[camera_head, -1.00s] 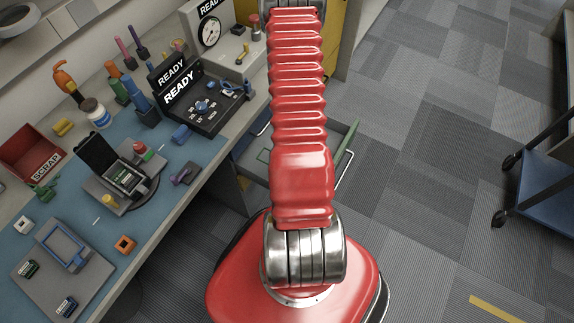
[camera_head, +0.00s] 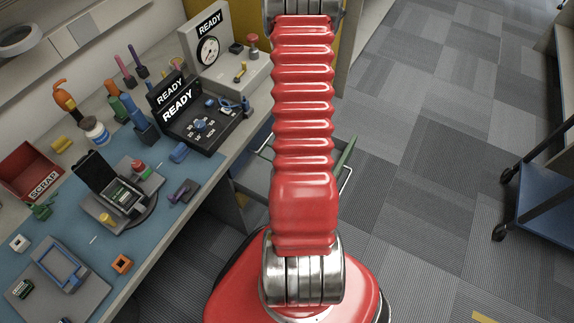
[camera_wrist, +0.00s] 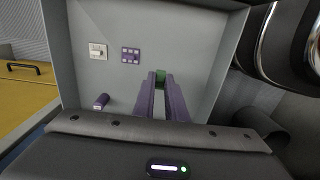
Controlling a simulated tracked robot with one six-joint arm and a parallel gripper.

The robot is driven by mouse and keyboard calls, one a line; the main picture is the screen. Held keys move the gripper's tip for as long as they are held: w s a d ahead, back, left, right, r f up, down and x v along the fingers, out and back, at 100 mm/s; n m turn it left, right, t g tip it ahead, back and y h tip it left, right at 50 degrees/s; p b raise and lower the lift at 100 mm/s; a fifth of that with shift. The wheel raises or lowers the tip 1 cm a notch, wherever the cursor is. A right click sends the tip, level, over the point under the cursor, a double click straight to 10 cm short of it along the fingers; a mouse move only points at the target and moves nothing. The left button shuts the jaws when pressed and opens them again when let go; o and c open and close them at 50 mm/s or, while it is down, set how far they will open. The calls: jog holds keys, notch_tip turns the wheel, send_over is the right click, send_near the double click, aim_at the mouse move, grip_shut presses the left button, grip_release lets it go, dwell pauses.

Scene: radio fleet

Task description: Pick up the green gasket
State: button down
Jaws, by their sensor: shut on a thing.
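My gripper (camera_wrist: 161,80) shows in the wrist view with its two purple fingers close together. It is shut on a small green piece, the green gasket (camera_wrist: 160,74), at the fingertips. The fingers hide part of the gasket, so its full shape does not show. Behind it is a pale grey panel or tray (camera_wrist: 200,35). I cannot tell whether the gasket touches that surface. In the head view my red arm reaches away up the picture, and its gripper is out of sight.
The wrist view shows a white fitting (camera_wrist: 97,51), a purple block (camera_wrist: 131,55), a purple cylinder (camera_wrist: 101,101) and a yellow drawer front (camera_wrist: 28,90). In the head view a cluttered workbench (camera_head: 75,225) lies left. A blue cart (camera_head: 545,195) stands right, with open carpet between.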

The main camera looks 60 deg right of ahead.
jog(key=w+d, duration=0.1)
jog(key=d, duration=1.4)
jog(key=shift+w+d, duration=0.15)
jog(key=shift+w, duration=0.05)
jog(key=shift+r, duration=0.15)
jog(key=shift+r, duration=1.9)
jog(key=shift+s, duration=0.1)
